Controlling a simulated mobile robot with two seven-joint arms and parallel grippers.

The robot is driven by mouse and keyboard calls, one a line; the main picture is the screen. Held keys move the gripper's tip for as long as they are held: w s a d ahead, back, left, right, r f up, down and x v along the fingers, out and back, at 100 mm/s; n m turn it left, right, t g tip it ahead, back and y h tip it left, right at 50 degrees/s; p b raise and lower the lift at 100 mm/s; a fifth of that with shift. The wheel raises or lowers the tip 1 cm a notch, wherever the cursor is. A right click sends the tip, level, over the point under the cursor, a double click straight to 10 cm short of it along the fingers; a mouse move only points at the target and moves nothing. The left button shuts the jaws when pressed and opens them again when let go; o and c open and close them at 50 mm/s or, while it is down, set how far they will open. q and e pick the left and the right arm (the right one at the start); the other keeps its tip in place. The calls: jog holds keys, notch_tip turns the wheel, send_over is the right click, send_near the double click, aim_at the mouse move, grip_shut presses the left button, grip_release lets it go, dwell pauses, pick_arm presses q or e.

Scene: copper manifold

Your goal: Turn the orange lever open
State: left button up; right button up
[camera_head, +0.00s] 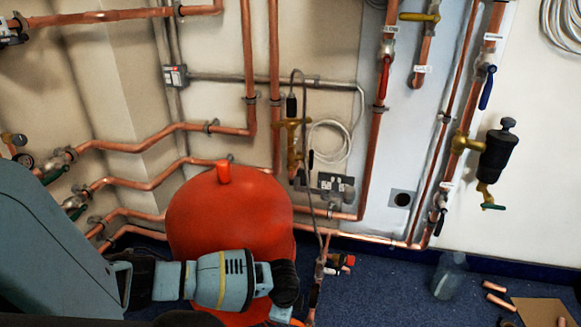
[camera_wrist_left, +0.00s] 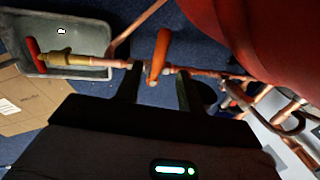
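The orange lever (camera_wrist_left: 158,57) shows in the left wrist view, attached to a copper pipe with a brass fitting (camera_wrist_left: 85,60). My left gripper (camera_wrist_left: 158,74) is open, with its two dark fingers apart on either side of the lever. The lever's lower end lies between the fingers, with a gap visible on both sides. In the head view my left arm reaches in from the left, across the red tank. Its gripper is hidden there by the dark wrist. An orange bit (camera_head: 296,322) shows at the bottom edge, perhaps the lever. My right gripper is not in view.
The red tank (camera_head: 225,205) stands beside my left arm. Copper pipes with several valves (camera_head: 385,75) run along the wall. A grey tray (camera_wrist_left: 75,30) and cardboard (camera_wrist_left: 30,105) lie on the blue floor. A clear bottle (camera_head: 449,276) stands at right.

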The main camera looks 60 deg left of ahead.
aim_at(292, 321)
pick_arm(q)
jog(key=f, duration=0.1)
jog(key=f+b, duration=0.2)
jog(key=f, duration=0.1)
jog(key=shift+w+a, duration=0.2)
jog(key=shift+w, duration=0.1)
jog(key=shift+w+a+f, duration=0.1)
jog(key=shift+f, duration=0.4)
jog(key=c, duration=0.6)
jog(key=shift+c, duration=1.2)
grip_shut()
